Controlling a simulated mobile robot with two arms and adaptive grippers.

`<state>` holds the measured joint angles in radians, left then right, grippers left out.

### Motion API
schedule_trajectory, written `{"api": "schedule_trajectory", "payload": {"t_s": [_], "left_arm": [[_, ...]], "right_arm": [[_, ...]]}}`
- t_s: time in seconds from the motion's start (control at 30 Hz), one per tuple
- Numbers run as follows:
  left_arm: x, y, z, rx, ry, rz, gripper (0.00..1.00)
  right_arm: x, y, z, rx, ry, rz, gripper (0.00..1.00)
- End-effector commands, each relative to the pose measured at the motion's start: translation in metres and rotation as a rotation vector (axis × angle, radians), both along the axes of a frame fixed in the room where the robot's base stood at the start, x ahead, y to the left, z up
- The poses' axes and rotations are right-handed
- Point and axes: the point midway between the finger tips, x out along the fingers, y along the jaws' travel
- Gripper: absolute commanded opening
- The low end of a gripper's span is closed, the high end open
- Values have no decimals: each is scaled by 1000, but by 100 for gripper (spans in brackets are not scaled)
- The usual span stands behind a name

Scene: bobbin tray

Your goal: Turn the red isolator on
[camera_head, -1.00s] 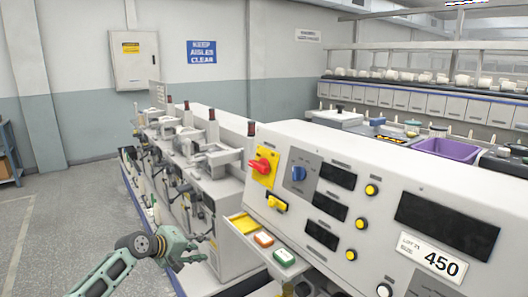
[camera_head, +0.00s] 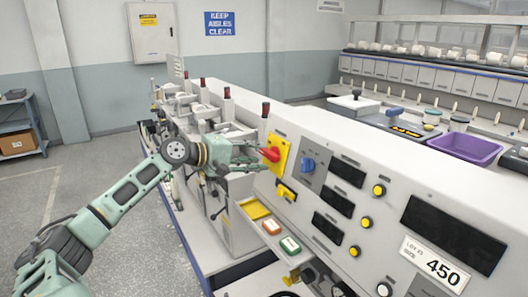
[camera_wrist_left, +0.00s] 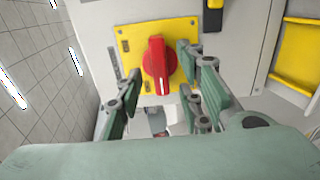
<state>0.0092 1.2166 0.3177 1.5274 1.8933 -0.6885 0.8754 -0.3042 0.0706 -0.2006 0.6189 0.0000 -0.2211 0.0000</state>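The red isolator (camera_head: 270,154) is a red rotary knob on a yellow plate (camera_head: 281,146) at the left end of the machine's panel. In the left wrist view the red knob (camera_wrist_left: 157,66) stands ahead, its white mark pointing down the picture. My left gripper (camera_head: 258,160) is at the knob, just in front of the plate. In the left wrist view its fingers (camera_wrist_left: 158,78) are spread, one on each side of the knob, with a gap on the left. I cannot tell whether the right finger touches it. My right gripper is not in view.
A blue knob (camera_head: 308,164), a yellow switch (camera_head: 286,192) and several yellow buttons share the panel.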

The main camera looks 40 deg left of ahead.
Motion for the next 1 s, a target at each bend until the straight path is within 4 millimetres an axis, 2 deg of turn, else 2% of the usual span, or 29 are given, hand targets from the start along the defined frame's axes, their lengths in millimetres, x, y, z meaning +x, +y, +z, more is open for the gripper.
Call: {"api": "schedule_trajectory", "payload": {"t_s": [0.33,0.73,1.0], "left_arm": [[24,-6,-4,-1,-2,2,34],[28,-7,-8,1,0,2,34],[28,-7,-8,1,0,2,12]], "right_arm": [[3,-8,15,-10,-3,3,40],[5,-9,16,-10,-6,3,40],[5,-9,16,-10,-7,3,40]]}}
